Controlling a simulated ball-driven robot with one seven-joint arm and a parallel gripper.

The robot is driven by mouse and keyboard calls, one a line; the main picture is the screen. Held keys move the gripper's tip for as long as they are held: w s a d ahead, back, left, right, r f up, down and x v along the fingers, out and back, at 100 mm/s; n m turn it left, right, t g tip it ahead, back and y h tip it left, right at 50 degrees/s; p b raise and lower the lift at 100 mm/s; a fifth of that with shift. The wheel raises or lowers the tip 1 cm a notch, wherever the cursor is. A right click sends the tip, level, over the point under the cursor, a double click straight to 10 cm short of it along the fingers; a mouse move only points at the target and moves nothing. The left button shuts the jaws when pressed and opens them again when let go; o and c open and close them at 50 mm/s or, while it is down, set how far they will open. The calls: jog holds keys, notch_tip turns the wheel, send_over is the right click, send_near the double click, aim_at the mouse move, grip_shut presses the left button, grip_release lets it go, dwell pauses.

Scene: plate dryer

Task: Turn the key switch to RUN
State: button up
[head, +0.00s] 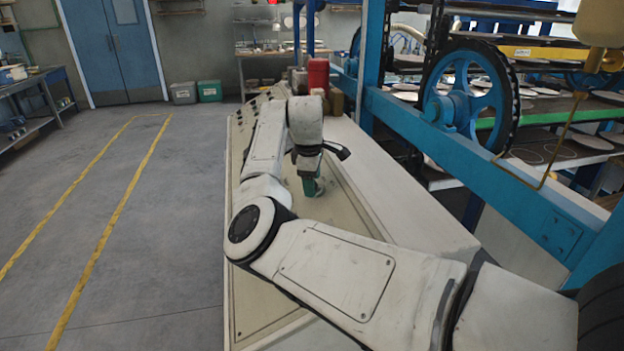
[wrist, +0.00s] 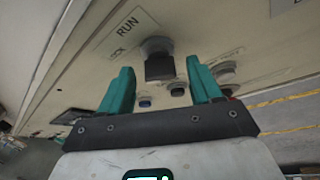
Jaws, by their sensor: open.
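The key switch (wrist: 158,47) shows in the wrist view as a round grey collar with a dark, blocky key (wrist: 160,68) standing out of it. A RUN label (wrist: 128,27) is printed beside it, with smaller lettering that is hard to read. My gripper (wrist: 160,74) is open, with one teal finger on each side of the key in the picture. I see no clear contact with the key. In the head view my gripper (head: 313,186) points down over the console's sloping panel, and the arm hides the switch there.
Several small buttons (wrist: 177,89) sit on the panel near the key switch. The long beige console (head: 420,215) runs beneath my arm. A blue machine frame with a large blue wheel (head: 468,92) stands to the right. Open floor (head: 170,240) lies to the left.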

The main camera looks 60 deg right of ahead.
jog(key=shift+f, duration=0.25)
jog(key=c, duration=1)
jog(key=shift+c, duration=0.2)
